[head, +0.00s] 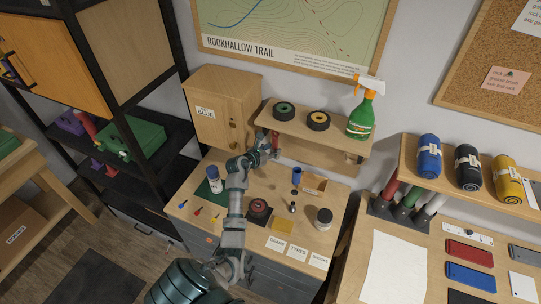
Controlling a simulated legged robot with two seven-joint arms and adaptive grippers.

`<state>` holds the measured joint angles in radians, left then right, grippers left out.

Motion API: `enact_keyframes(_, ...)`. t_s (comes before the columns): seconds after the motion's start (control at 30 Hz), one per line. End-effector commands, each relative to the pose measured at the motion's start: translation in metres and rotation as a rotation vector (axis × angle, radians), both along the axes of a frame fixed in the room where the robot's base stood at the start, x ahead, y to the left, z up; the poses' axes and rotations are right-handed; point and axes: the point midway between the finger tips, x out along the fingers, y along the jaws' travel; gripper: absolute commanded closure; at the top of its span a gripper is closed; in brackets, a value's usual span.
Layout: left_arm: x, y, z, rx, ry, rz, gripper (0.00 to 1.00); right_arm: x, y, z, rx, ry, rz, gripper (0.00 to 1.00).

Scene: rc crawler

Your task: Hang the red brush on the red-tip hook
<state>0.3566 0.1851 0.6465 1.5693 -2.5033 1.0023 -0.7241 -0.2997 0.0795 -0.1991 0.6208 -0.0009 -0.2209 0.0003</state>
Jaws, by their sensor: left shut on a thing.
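My left gripper (270,143) is at the left front end of the wooden wall shelf, just below its board. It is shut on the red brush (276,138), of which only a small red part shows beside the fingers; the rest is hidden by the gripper. I cannot make out the red-tip hook; the area under the shelf's left end is covered by my gripper. I cannot tell whether the brush touches a hook. My right gripper is not in view.
The shelf (340,139) carries two wheels and a green spray bottle (362,117). A wooden cabinet (222,105) stands close on the left. A second bench is at right.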

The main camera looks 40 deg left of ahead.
Motion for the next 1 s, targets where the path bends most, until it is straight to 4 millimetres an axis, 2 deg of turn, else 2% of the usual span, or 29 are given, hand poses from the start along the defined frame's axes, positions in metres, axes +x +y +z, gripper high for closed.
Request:
enact_keyframes(0.7, 0.046, 0.014, -0.004, -0.001, -0.002, 0.0, 0.99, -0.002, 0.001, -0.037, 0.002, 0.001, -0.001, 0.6)
enact_keyframes(1.0, 0.055, 0.018, -0.012, 0.001, 0.001, -0.002, 0.99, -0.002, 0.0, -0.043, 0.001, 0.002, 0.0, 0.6)
